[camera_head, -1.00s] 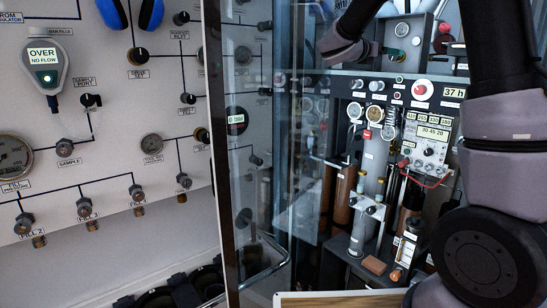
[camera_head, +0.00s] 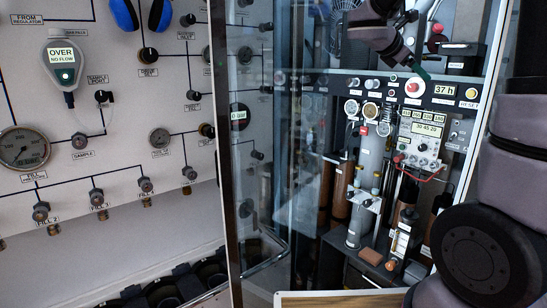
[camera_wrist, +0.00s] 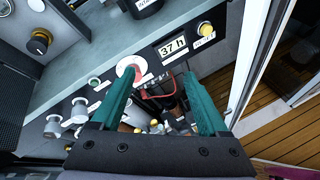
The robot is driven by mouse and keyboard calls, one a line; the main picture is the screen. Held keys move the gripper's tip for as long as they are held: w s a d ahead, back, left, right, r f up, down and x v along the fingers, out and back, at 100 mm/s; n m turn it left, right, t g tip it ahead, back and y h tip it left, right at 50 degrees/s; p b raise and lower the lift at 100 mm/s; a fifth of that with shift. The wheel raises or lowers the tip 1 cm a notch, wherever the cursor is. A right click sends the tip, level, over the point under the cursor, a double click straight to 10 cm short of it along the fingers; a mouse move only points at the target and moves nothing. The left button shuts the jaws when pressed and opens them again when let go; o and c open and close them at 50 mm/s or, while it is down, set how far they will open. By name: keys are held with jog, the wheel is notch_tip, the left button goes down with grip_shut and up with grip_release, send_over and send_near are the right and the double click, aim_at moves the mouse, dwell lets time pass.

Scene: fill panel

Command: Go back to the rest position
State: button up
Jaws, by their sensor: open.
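My gripper (camera_head: 424,73) is in the upper right of the head view, in front of the cabinet's upper panel near the red button and the 37 h display. In the wrist view its two teal fingers (camera_wrist: 160,75) are spread apart with nothing between them. Past the fingertips are the red button (camera_wrist: 130,68) and the 37 h display (camera_wrist: 173,48). The head view also shows the red button (camera_head: 414,87) and the display (camera_head: 444,90). Whether the fingers touch the panel cannot be told.
A glass door (camera_head: 250,150) stands between the white gauge panel (camera_head: 110,190) and the cabinet. Inside the cabinet are a grey cylinder (camera_head: 368,160), gauges and a control box (camera_head: 420,140). A wooden floor (camera_wrist: 280,110) shows at right in the wrist view.

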jog(key=s+a+f+m+g+y, duration=0.1)
jog(key=s+f+m+y, duration=0.2)
jog(key=s+m, duration=0.3)
jog(key=s+a+f+m+g+y, duration=0.1)
jog(key=s+a+f+m+y, duration=0.15)
jog(key=s, duration=0.55)
jog(key=s+a+m+t+y, duration=0.3)
jog(key=s+a+m+y, duration=0.5)
jog(key=a+m, duration=0.3)
jog(key=shift+s+a+f+m, duration=0.35)
jog(key=shift+s+m, duration=0.45)
jog(key=shift+m, duration=0.35)
jog(key=shift+d, duration=0.1)
